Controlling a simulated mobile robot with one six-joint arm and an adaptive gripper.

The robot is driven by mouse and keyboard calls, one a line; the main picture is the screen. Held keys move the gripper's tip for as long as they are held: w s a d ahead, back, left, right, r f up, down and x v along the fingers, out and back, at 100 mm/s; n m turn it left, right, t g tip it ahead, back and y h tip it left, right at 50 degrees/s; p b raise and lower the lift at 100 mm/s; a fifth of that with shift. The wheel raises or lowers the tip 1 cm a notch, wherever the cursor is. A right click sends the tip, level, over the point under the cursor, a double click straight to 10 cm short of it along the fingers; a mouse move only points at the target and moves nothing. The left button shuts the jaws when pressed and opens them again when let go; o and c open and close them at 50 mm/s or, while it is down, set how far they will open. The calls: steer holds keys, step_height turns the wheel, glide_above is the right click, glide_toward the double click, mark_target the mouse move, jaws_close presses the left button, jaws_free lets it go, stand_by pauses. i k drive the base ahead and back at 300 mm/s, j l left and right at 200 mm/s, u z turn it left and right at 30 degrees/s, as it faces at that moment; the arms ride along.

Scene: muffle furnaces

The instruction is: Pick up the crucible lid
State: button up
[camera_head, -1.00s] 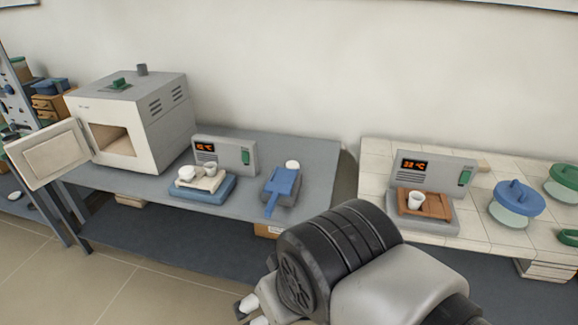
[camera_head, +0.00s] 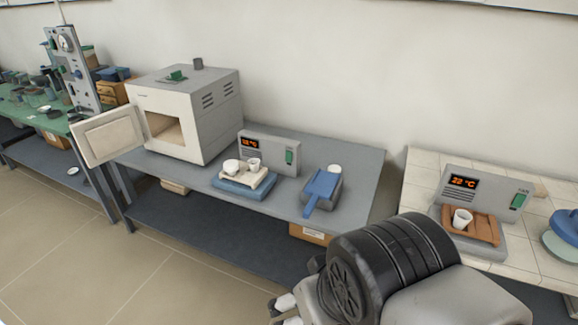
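A small white rounded piece (camera_head: 334,168), possibly the crucible lid, shows behind a blue scoop-like tool (camera_head: 321,187) on the grey table. Two small white vessels, one at left (camera_head: 231,167) and one at right (camera_head: 253,164), sit on a pale plate over a blue base; I cannot tell if either carries a lid. Another white crucible (camera_head: 462,219) stands on a brown tray at right. My gripper (camera_head: 287,311) is at the bottom edge, well short of the table and partly cut off. Its pale fingertips show, but its opening is unclear.
A muffle furnace (camera_head: 190,110) stands at the table's left with its door (camera_head: 108,135) swung open. A display unit (camera_head: 268,152) stands behind the plate. A tiled bench (camera_head: 420,185) is at right, a green bench (camera_head: 40,125) at far left. The floor at front left is clear.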

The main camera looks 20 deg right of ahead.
mark_target(336, 169)
steer(key=i+l+u, duration=0.1)
steer(key=i+l, duration=1.2)
